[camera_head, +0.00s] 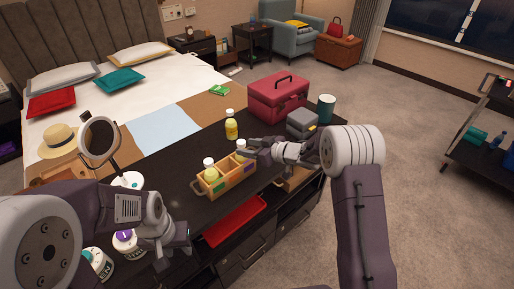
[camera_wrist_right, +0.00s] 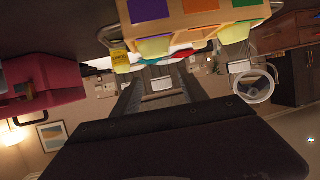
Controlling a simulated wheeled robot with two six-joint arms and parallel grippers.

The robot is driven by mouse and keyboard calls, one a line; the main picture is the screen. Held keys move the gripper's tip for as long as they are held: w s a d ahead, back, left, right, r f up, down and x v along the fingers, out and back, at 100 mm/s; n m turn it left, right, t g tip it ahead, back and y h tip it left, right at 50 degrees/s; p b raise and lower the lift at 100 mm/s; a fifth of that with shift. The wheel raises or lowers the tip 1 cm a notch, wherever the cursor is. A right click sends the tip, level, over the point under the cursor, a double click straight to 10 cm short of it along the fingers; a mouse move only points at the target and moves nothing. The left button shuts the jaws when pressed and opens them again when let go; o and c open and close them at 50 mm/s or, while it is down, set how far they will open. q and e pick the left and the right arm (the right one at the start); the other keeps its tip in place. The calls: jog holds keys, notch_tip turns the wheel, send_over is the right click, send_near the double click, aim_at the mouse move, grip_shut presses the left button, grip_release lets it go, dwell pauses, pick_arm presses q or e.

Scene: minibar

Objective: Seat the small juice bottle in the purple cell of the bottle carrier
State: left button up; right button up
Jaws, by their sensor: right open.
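The wooden bottle carrier (camera_head: 223,185) stands on the dark counter, with a green patch at its left and a purple patch at its right. A pale yellow juice bottle (camera_head: 241,147) stands upright at the purple end; the carrier wall hides its base. Another bottle (camera_head: 209,168) stands at the green end. My right gripper (camera_head: 249,152) is open beside the purple-end bottle, partly overlapping it. In the upside-down right wrist view, the purple-end bottle (camera_wrist_right: 155,46) shows beside the purple patch. My left gripper (camera_head: 180,242) is over the counter's front left; its jaws are unclear.
A third yellow-labelled bottle (camera_head: 231,125) stands on the counter behind the carrier. A red toolbox (camera_head: 277,99), grey box (camera_head: 301,122) and teal cup (camera_head: 326,107) stand at the right. A mirror (camera_head: 99,140) and white jars (camera_head: 127,242) are at the left. A red tray (camera_head: 235,221) lies in front.

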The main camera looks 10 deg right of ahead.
jog(key=v, duration=0.5)
jog(key=shift+s+d+r, duration=0.1)
jog(key=shift+s+d, duration=0.05)
jog(key=shift+s, duration=0.05)
jog(key=s+d+f+m+g+h, duration=0.1)
jog(key=s+d+f+m+h, duration=0.2)
jog(key=s+d+m+h, duration=0.5)
jog(key=s+d+f+g, duration=0.1)
jog(key=s+f+g, duration=0.1)
jog(key=s, duration=0.8)
jog(key=s+d+f+m+g+h, duration=0.1)
jog(key=s+g, duration=0.4)
jog(key=s, duration=0.5)
jog(key=shift+s+f+h, duration=0.3)
jog(key=shift+f, duration=0.25)
jog(key=shift+d, duration=0.15)
